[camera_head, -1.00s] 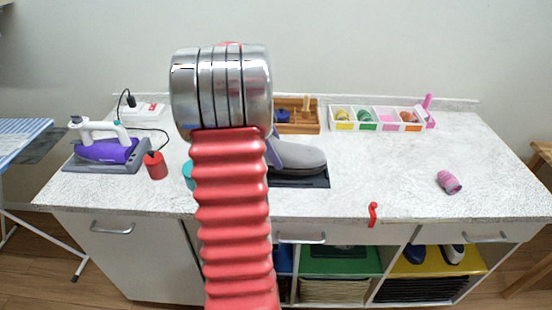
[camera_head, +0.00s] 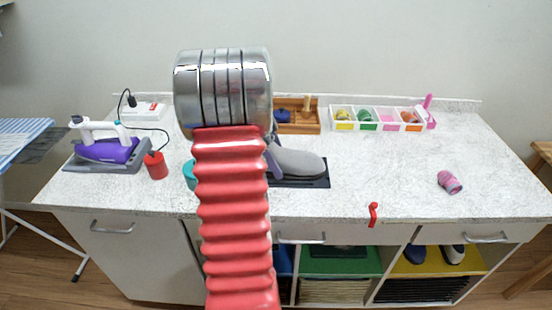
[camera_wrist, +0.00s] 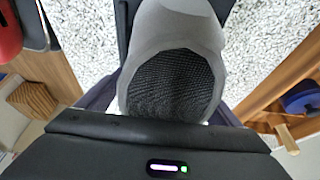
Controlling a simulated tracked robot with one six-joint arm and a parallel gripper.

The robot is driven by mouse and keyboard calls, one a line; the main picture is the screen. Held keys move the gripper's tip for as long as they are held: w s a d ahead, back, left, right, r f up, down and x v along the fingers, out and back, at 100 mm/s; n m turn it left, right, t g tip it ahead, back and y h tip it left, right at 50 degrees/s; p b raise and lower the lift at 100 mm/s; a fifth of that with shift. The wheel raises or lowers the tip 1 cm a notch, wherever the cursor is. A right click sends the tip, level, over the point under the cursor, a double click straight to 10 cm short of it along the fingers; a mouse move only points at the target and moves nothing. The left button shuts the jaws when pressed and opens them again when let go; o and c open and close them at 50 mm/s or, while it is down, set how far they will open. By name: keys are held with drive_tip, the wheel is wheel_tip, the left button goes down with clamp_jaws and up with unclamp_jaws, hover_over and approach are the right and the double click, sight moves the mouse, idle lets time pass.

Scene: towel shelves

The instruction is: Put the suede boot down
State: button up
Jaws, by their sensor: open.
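The grey suede boot (camera_head: 300,163) rests on a dark mat (camera_head: 318,182) on the worktop, with its toe to the right. My arm hides its left part. In the wrist view the boot (camera_wrist: 180,25) shows its grey upper and dark opening close in front of my gripper (camera_wrist: 160,105). My gripper is open, with its purple-grey fingers on either side of the boot. In the head view one finger shows at the boot's left end. Whether the fingers touch the boot cannot be told.
A wooden tray (camera_head: 313,128) and a white divided box (camera_head: 380,127) stand behind the boot. A purple iron (camera_head: 108,150) and red cup (camera_head: 156,165) are left. A pink roll (camera_head: 449,182) lies right. The worktop between mat and roll is clear.

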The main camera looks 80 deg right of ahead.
drive_tip(key=v, duration=1.2)
drive_tip(key=shift+w, duration=0.1)
idle(0.5)
drive_tip(key=shift+w+a, duration=0.1)
drive_tip(key=shift+w, duration=0.05)
drive_tip(key=w+a+r+n+t+h, duration=0.1)
drive_tip(key=w+a+r+n+t, duration=0.1)
drive_tip(key=w+a+n, duration=0.55)
drive_tip(key=w+a+r+n+t, duration=0.1)
drive_tip(key=w+a+n, duration=0.25)
drive_tip(key=a, duration=0.65)
drive_tip(key=w+a+r+n+t+h, duration=0.1)
drive_tip(key=w+a+r+n+t, duration=0.1)
drive_tip(key=w+a+n, duration=0.5)
drive_tip(key=s+a+f+n+t+y, duration=0.1)
drive_tip(key=a+n, duration=0.6)
drive_tip(key=a, duration=0.7)
drive_tip(key=s+a+f+n+t+y, duration=0.2)
drive_tip(key=a+n, duration=0.6)
drive_tip(key=a, duration=0.7)
drive_tip(key=shift+s+a+f+t, duration=0.25)
drive_tip(key=shift+s+f+t, duration=0.25)
drive_tip(key=shift+s+t, duration=0.5)
drive_tip(key=shift+c, duration=0.2)
